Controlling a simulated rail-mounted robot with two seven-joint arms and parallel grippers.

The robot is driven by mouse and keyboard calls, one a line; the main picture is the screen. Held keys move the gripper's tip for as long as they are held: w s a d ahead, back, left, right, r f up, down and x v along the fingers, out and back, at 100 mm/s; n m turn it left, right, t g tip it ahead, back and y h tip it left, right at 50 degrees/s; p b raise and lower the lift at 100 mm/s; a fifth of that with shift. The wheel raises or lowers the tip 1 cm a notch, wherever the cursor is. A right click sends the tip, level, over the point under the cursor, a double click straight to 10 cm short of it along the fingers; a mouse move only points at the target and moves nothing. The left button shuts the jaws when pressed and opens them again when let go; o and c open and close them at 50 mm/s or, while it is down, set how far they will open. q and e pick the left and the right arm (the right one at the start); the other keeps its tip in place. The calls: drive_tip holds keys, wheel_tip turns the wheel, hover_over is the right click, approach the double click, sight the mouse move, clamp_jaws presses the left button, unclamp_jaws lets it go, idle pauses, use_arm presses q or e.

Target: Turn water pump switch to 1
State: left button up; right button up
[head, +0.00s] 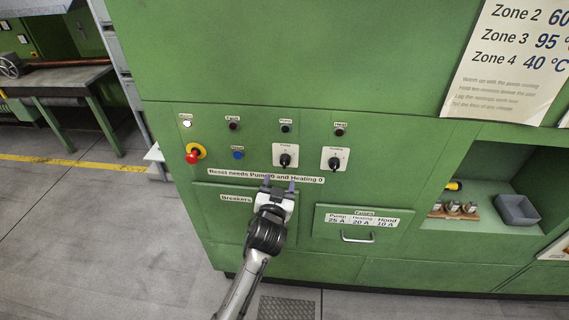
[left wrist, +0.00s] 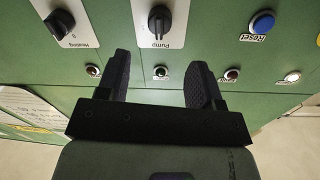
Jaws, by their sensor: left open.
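The pump switch is a black rotary knob (head: 285,159) on a white plate in the green panel. It also shows in the left wrist view (left wrist: 158,20), with "Pump" printed upside down below it. The exact mark it points to is too small to read. My left gripper (head: 279,183) is open and empty, in front of the panel just below the pump switch in the head view. In the left wrist view its two dark fingers (left wrist: 160,80) are spread apart, with the knob beyond them and not between them. My right gripper is not in view.
The heating switch (head: 335,161) sits right of the pump switch. A blue reset button (head: 238,155) and a red emergency knob (head: 192,156) are to the left. Indicator lamps run above.

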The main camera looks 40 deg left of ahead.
sight(284, 165)
use_arm(q)
drive_tip(key=x, duration=0.7)
drive_tip(key=shift+w+a, duration=0.15)
drive_tip(key=shift+w, duration=0.2)
drive_tip(key=shift+w+a, duration=0.25)
drive_tip(key=shift+w, duration=0.2)
drive_tip(key=c, duration=0.9)
